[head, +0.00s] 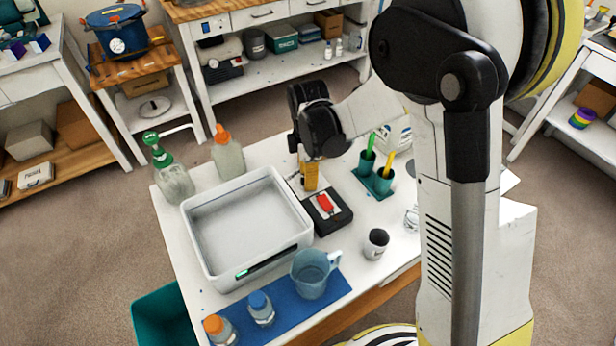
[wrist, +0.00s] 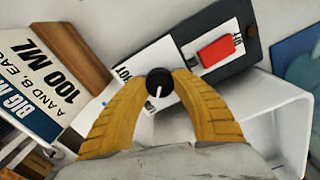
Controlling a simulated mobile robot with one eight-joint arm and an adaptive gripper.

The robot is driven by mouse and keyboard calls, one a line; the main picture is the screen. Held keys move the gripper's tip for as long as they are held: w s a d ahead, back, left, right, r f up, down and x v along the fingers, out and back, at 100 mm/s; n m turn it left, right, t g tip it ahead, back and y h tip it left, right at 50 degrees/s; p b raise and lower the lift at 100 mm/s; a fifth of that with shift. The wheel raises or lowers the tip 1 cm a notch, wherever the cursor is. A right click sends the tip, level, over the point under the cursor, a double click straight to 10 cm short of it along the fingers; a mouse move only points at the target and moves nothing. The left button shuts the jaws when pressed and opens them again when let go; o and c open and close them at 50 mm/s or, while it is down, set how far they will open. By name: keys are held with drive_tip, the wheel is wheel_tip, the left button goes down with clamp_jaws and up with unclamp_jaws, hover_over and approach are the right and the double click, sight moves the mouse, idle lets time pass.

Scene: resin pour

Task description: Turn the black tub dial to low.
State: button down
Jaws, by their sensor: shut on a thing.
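The black dial (wrist: 159,80) sits on a white-labelled plate of the dark control box (wrist: 190,30), which also shows beside the white tub in the head view (head: 343,220). My gripper (wrist: 158,84) has its yellow fingers on both sides of the dial, shut on it. The dial's white pointer line points down in the wrist view. Lettering at its upper left seems to read "HOT"; lettering below it is partly hidden. In the head view my gripper (head: 310,182) reaches down at the box's far end and hides the dial. The white tub (head: 292,252) stands left of the box.
A red switch (head: 325,203) is on the same box. A grey cup (head: 376,243), a blue pitcher (head: 312,274) and green holders (head: 384,182) stand close by. Bottles (head: 228,158) stand behind the tub. A printed sign (wrist: 40,85) is left of my fingers in the wrist view.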

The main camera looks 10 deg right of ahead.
idle(0.3)
drive_tip(key=c, duration=1)
unclamp_jaws()
drive_tip(key=shift+o, duration=0.2)
wheel_tip(320, 180, up, 12)
